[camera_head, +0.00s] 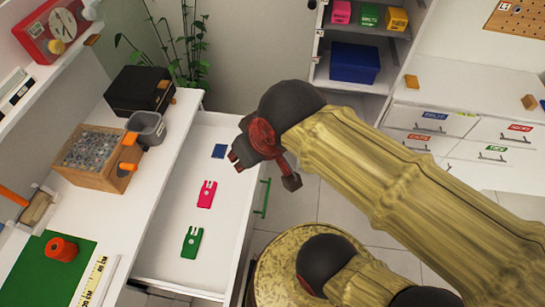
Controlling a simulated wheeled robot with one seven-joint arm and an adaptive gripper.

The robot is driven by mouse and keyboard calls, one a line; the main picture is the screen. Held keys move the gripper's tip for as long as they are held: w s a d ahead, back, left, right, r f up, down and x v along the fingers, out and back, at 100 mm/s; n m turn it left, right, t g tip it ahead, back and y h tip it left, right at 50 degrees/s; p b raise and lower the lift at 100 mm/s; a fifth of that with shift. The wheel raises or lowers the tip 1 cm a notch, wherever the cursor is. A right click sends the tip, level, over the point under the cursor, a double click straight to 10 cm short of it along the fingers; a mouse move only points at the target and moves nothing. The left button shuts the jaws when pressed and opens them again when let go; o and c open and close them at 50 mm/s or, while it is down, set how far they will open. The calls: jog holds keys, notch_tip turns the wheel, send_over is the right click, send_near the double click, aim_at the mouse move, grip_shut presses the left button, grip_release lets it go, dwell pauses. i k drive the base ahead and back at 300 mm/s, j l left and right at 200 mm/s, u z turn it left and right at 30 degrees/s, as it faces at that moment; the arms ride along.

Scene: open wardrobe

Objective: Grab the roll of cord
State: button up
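The roll of cord, an orange-red spool (61,249), stands on a green mat (78,277) on the white desk at the lower left. My gripper (264,168) is well to the right of it and higher in the picture, over the right side of the open drawer. Its dark red fingers look spread apart, with nothing seen between them. The wrist partly hides the gripper.
An open white drawer (173,240) holds a blue, a pink and a green flat piece. A wooden box of small parts (98,158), grey cup (147,128), black box (140,90) and ruler (95,281) are on the desk. Shelving stands behind.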

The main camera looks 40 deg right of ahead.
aim_at(60, 249)
jog(key=i+l+z, duration=0.1)
jog(key=l, duration=0.35)
jog(key=u, duration=1.8)
jog(key=i+j+z, duration=0.15)
jog(key=j+z, duration=0.15)
jog(key=j, duration=0.25)
jog(key=i+j+z, duration=0.15)
jog(key=j+z, duration=0.15)
jog(key=j, duration=0.3)
jog(key=j+z, duration=0.3)
jog(key=j, duration=0.3)
